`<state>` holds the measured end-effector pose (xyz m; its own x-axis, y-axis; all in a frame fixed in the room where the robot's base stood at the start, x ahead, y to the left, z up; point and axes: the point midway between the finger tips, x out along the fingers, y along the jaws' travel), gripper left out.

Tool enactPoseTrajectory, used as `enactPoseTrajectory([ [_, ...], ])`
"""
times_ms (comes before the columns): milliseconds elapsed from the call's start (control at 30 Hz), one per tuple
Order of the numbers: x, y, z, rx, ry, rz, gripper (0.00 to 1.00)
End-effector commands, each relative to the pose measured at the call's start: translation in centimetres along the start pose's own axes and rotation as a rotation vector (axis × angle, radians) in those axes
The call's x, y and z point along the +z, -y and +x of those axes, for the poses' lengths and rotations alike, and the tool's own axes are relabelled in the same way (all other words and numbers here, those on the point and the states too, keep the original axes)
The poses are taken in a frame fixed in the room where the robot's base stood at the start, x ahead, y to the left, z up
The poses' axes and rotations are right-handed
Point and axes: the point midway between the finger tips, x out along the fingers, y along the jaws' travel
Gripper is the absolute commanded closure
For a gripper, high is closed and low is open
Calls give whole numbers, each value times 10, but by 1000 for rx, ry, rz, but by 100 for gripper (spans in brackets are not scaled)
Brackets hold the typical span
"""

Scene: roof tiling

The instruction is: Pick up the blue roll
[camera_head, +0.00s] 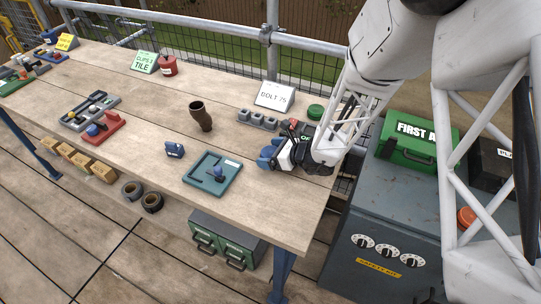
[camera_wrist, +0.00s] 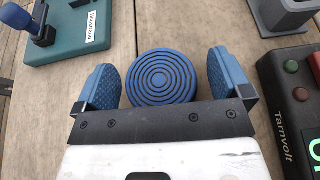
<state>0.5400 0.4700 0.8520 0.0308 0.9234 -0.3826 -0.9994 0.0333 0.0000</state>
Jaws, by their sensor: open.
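The blue roll (camera_wrist: 161,77) shows its round, ringed end in the wrist view, at the top middle above the wooden table. My gripper (camera_wrist: 164,82) is open, with one blue textured finger on each side of the roll. A narrow gap shows between the roll and each finger. In the head view my gripper (camera_head: 269,155) is low over the right part of the table. There, I cannot tell the roll apart from my blue fingers. Part of the roll's lower side is hidden behind my gripper's dark front plate in the wrist view.
A teal tray (camera_head: 194,181) with a blue-handled item lies left of my gripper. A dark Tarnvolt device (camera_wrist: 286,105) lies close on the right in the wrist view. Grey blocks (camera_head: 257,119) and a green round item (camera_head: 316,112) stand behind. Bare wood (camera_head: 270,208) lies in front.

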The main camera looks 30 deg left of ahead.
Motion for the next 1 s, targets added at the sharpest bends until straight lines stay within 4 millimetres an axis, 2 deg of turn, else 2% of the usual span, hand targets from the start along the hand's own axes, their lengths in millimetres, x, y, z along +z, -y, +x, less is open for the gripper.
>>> enactPoseTrajectory([
  [167,0,0,0,0,0,0,5],
  [500,0,0,0,0,0,0,57],
  [1000,6,0,-2,0,1,-2,59],
])
